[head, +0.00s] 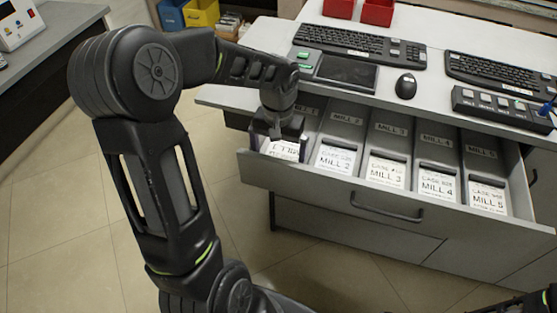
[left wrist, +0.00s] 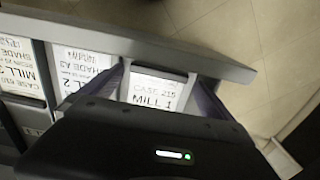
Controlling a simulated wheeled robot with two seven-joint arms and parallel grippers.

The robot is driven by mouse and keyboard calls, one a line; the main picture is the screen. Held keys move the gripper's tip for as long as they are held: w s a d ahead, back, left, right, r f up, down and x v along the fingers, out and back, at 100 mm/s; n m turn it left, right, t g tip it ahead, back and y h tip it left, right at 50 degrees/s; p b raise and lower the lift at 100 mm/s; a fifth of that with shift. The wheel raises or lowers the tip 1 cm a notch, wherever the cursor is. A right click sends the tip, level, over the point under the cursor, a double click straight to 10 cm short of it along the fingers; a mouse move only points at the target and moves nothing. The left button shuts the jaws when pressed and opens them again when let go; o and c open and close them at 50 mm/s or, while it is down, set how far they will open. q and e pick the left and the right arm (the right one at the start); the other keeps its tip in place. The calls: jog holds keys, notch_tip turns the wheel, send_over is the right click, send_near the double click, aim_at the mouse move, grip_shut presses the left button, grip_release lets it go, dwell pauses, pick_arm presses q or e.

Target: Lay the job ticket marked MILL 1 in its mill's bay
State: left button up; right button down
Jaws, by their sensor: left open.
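The white job ticket marked MILL 1 (left wrist: 155,92) shows in the left wrist view, with CASE 215 above its mark. It lies at the front end of the first bay of the open drawer (head: 345,188), and in the head view its lower part (head: 283,150) shows below my gripper. My left gripper (left wrist: 160,78) is open, with one finger on each side of the ticket; I cannot tell if they touch it. In the head view my left gripper (head: 280,132) reaches down into the leftmost bay and hides much of it. My right gripper is not in view.
Tickets marked MILL 2 (head: 335,158), MILL 3 (head: 384,171), MILL 4 (head: 437,185) and MILL 5 (head: 487,197) lie in the other bays, parted by dividers. The desk above holds keyboards (head: 345,42), a mouse (head: 405,86) and a button box (head: 500,104).

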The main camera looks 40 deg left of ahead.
pick_arm(q)
jog(key=shift+r, duration=2.25)
